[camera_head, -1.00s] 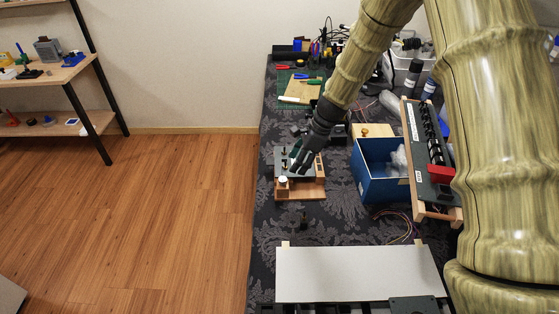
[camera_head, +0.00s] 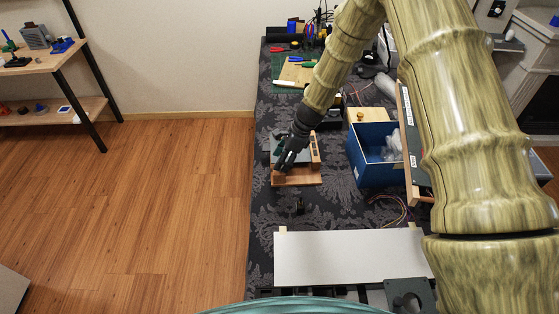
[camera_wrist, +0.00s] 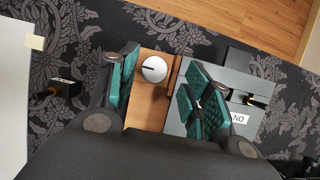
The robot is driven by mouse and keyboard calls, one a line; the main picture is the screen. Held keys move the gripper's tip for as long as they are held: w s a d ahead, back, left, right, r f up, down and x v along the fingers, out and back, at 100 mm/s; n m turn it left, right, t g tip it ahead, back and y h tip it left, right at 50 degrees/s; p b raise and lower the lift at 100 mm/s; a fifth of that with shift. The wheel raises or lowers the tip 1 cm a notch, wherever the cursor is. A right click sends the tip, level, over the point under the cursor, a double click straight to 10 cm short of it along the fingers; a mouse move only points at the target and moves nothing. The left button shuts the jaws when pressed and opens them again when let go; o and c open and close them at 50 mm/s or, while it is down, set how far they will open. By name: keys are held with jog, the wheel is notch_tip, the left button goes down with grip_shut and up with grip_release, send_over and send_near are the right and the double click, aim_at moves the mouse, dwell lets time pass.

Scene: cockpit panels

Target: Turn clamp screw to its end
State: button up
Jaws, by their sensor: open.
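A round white knob (camera_wrist: 153,69) with a dark line across its top sits on a wooden base (camera_wrist: 148,112) in the wrist view. It appears to be the clamp screw. My gripper (camera_wrist: 160,82) is open, its green-padded fingers spread on either side of the knob without visibly touching it. A grey plate (camera_wrist: 225,135) with a "NO" label and a small brass-tipped part (camera_wrist: 250,100) lies right of the knob, partly behind the right finger. In the head view, my gripper (camera_head: 287,160) is over the near left of the wooden base (camera_head: 300,177), hiding the knob.
A blue open box (camera_head: 377,165) stands right of the base, with a tilted panel beside it. A white board (camera_head: 345,257) lies nearer, and a small dark part (camera_head: 300,206) stands between. Tools lie at the far end. The patterned cloth around the base is mostly clear.

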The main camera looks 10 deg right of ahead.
jog(key=shift+s+a+f, duration=0.15)
jog(key=shift+s+a, duration=0.05)
jog(key=shift+s, duration=0.25)
jog(key=shift+a+f, duration=0.1)
jog(key=shift+f, duration=0.05)
jog(key=shift+w+a+f, duration=0.1)
jog(key=shift+w+f, duration=0.25)
jog(key=shift+f, duration=0.15)
jog(key=shift+s+r, duration=0.2)
jog(key=shift+c, duration=0.8)
jog(key=shift+f, duration=0.1)
jog(key=c, duration=0.9)
